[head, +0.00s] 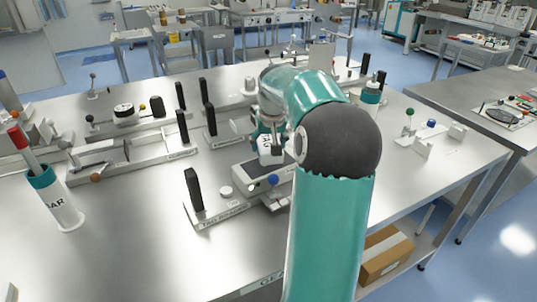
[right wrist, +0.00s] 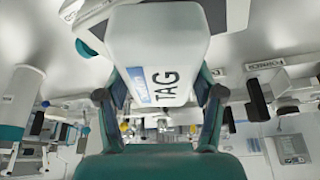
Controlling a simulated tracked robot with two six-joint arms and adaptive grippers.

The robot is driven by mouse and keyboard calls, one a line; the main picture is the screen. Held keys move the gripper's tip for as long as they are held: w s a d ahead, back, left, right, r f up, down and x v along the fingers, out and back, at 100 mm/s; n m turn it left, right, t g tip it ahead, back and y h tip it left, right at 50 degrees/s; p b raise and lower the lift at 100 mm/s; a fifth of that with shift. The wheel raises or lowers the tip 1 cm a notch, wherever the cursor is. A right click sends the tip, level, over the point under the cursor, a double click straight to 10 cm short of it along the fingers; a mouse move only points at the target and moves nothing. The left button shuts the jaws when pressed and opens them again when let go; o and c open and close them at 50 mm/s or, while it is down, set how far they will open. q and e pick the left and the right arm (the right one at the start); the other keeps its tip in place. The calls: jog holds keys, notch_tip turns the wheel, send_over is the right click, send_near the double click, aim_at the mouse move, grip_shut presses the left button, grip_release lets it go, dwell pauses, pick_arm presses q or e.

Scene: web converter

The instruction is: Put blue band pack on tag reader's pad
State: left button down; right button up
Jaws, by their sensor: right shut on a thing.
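My right gripper (head: 269,138) reaches over the steel bench and points down in the head view. In the right wrist view my right gripper (right wrist: 163,92) is shut on a white pack (right wrist: 165,45) with a blue band and the word TAG. The pack also shows small and white below the gripper in the head view (head: 269,157). The tag reader (head: 250,178), a pale box with a blue knob, stands directly under it. Whether pack and reader touch I cannot tell. My arm hides the reader's right side. My left gripper is not in view.
A dark upright handle (head: 194,189) and a white button (head: 226,191) stand left of the reader. A white cup (head: 57,200) holding a red-topped tool stands at the left. Several fixtures with black handles stand behind. The front of the bench is clear.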

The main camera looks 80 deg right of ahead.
jog(key=shift+f, duration=1.8)
jog(key=shift+f, duration=0.1)
jog(key=o, duration=1.3)
jog(key=shift+c, duration=0.2)
jog(key=v, duration=1.1)
jog(key=shift+s+a+r, duration=0.1)
jog(key=shift+a+r, duration=0.05)
jog(key=shift+r, duration=0.45)
